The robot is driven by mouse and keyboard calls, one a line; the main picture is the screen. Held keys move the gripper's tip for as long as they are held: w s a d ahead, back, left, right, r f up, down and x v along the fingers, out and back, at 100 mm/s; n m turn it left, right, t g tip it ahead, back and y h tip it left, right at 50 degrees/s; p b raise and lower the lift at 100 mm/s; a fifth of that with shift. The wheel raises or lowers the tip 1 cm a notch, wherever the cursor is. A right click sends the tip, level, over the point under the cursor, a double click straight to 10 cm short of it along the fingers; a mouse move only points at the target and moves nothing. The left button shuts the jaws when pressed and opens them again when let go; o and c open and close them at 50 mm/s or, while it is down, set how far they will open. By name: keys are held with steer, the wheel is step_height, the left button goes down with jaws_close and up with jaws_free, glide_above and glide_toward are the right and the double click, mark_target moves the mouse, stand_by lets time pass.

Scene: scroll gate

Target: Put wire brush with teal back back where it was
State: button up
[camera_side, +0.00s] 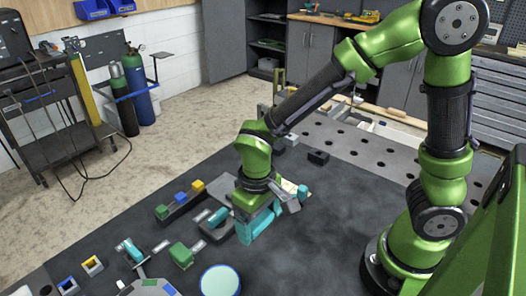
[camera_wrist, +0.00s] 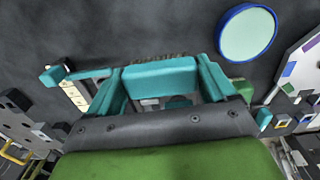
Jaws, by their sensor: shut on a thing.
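My gripper (camera_side: 261,226) has teal fingers and is low over the dark mat in the side view. In the wrist view my gripper (camera_wrist: 160,80) is shut on a teal block with a thin brown bristle-like edge, which looks like the wire brush with teal back (camera_wrist: 163,74). The brush lies across between the two fingers. In the side view I cannot separate the brush from the teal fingers, and I cannot tell whether it touches the mat. The place it came from cannot be made out.
A blue-rimmed disc (camera_side: 220,281) lies in front; it also shows in the wrist view (camera_wrist: 248,34). A cream piece with teal parts (camera_wrist: 75,92) is beside my gripper. A dark rack with coloured blocks (camera_side: 180,202) and a green block (camera_side: 181,255) stand left. The mat's right is clear.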

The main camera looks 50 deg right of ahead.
mark_target(259, 249)
steer(key=shift+f, duration=3.5)
steer(key=shift+f, duration=0.15)
steer(key=o, duration=0.8)
